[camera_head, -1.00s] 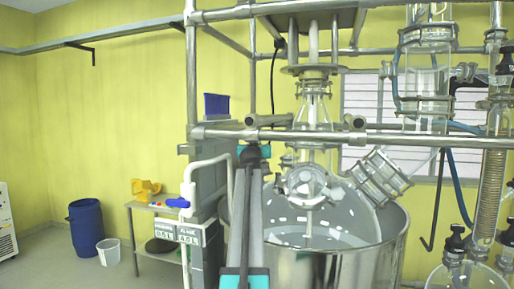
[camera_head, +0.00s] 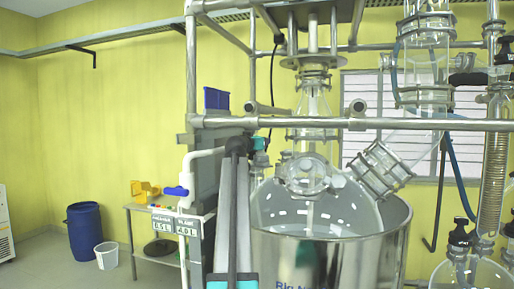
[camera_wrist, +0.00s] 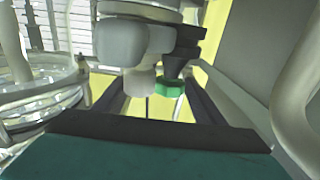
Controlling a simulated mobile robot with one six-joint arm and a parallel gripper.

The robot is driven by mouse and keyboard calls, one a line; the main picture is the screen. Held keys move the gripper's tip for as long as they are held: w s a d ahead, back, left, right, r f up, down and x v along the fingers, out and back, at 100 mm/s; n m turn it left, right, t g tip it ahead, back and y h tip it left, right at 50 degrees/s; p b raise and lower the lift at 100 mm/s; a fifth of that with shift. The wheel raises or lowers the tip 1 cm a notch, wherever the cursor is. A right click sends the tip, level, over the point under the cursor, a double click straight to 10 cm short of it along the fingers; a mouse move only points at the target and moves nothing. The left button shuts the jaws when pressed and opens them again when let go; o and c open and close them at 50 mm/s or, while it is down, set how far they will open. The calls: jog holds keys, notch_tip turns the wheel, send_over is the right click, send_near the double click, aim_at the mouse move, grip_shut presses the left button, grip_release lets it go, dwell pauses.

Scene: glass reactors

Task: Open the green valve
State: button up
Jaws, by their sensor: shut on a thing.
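The green valve (camera_wrist: 171,89) shows in the wrist view as a green collar under a dark stem, beside a pale grey rounded fitting (camera_wrist: 138,48). My gripper (camera_wrist: 158,92) reaches up to it, with dark fingers on either side of the collar, and is shut on it. The contact itself is partly hidden. In the head view my arm stands in front of the steel vessel frame, and neither the fingers nor the valve can be made out there.
A steel vessel (camera_head: 350,262) with glassware stands right of my arm, under metal rails (camera_head: 400,125). A blue drum (camera_head: 84,232) and white bucket (camera_head: 107,257) stand by open floor.

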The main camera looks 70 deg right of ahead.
jog(key=shift+f+m+g+b, duration=0.1)
jog(key=shift+m+g+b, duration=0.9)
jog(key=shift+b, duration=1.4)
jog(key=shift+g, duration=0.3)
jog(key=o, duration=0.3)
jog(key=c, duration=0.4)
jog(key=shift+a+r+n+t+p, duration=0.15)
jog(key=shift+r+n+t+p, duration=0.15)
jog(key=shift+n+t+p, duration=0.65)
jog(key=shift+c, duration=0.4)
jog(key=t+p, duration=0.2)
jog(key=p, duration=0.2)
jog(key=shift+n, duration=0.35)
jog(key=shift+c, duration=0.7)
jog(key=n+t+y+p, duration=0.1)
jog(key=n+t+p, duration=0.1)
jog(key=p, duration=0.6)
jog(key=shift+t, duration=0.75)
jog(key=c, duration=0.3)
